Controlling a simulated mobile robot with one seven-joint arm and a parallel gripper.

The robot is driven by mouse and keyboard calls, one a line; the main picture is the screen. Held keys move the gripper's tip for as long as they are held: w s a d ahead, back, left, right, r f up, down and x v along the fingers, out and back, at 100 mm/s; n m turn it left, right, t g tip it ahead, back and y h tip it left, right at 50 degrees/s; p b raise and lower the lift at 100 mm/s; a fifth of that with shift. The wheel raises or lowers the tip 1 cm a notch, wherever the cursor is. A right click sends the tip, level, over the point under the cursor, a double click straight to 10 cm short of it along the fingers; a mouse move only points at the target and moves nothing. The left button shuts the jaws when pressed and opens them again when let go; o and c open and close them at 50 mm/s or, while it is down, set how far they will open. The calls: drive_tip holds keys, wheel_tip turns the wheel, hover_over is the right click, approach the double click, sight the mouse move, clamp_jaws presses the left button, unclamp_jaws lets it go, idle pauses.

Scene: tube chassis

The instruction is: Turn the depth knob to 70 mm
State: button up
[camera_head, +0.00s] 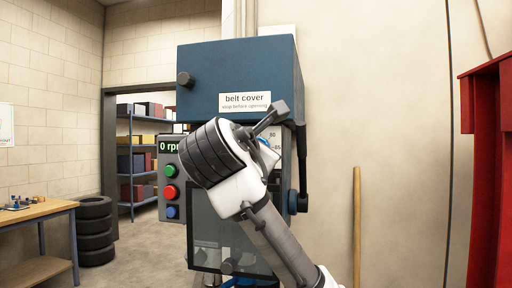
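A pale scale plate (274,141) with dark numbers, which seem to include 80, shows on the front of the blue drill-press-like machine (240,75). A small blue arc shows beside the numbers. The depth knob itself cannot be made out, as my arm and gripper cover most of that area. My gripper (277,112) is in front of the scale, just below the belt cover label. Its grey finger parts point up and right; the gap between them and any contact with the knob cannot be seen.
A control box (169,180) reading 0 rpm has green, red and blue buttons. A clear guard (205,235) hangs below. A dark lever (301,165) is right of the scale. A table (35,212) and tyres (95,230) stand left, a red frame (490,170) right.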

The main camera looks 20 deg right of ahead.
drive_tip(key=shift+f, duration=0.15)
drive_tip(key=o, duration=1)
drive_tip(key=shift+s+a, duration=0.1)
drive_tip(key=shift+s, duration=0.05)
drive_tip(key=shift+b+v, duration=2.75)
drive_tip(key=shift+v, duration=4)
